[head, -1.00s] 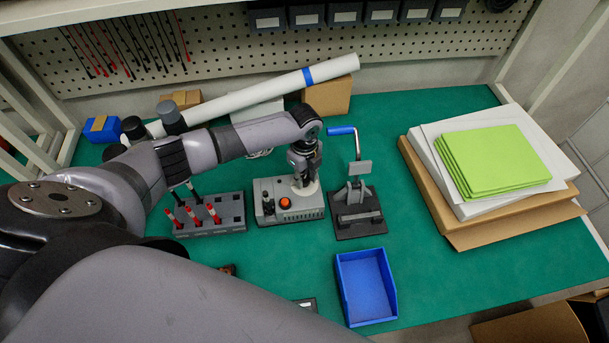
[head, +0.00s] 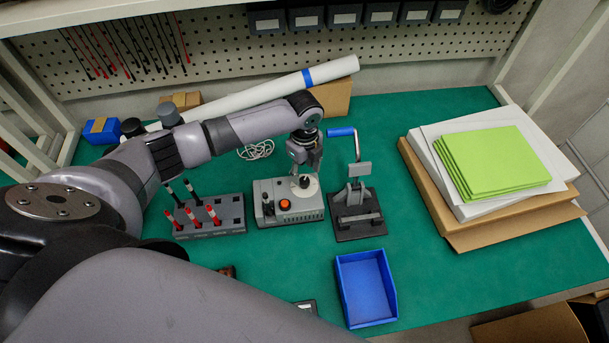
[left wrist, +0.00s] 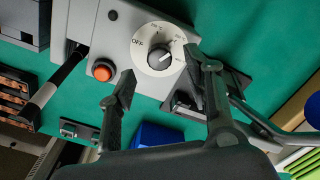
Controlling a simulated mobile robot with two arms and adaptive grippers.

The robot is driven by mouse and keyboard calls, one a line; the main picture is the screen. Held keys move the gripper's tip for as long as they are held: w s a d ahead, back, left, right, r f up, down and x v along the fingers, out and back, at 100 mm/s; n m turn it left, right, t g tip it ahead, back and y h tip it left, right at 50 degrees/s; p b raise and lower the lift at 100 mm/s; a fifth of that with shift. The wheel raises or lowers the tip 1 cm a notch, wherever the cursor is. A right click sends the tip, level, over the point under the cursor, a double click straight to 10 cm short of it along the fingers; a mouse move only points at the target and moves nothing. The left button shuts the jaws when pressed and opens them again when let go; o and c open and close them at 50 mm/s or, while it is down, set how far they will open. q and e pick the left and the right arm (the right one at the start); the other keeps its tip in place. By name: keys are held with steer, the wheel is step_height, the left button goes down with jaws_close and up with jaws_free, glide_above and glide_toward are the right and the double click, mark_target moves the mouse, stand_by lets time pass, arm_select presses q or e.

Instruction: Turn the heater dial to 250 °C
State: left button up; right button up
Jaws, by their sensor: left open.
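The heater (head: 280,208) is a grey box with an orange button and a white round dial (head: 309,188) on top. In the left wrist view the dial (left wrist: 148,38) shows OFF on its left and temperature marks along its top and right. Its dark knob (left wrist: 158,58) has a pale pointer line slanting to the right, away from OFF; the exact value is too small to read. My left gripper (head: 305,172) is above the dial, fingers open on either side of the knob in the wrist view, apparently clear of it. My right gripper is out of view.
A crank-handled press (head: 357,212) stands right of the heater. A grey holder (head: 215,213) with red and black tools is to its left. A blue bin (head: 366,288) lies in front. Green sheets (head: 492,162) are stacked at the right.

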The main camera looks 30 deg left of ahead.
mark_target(304, 180)
arm_select(q)
step_height(304, 180, up, 8)
stand_by(0.7)
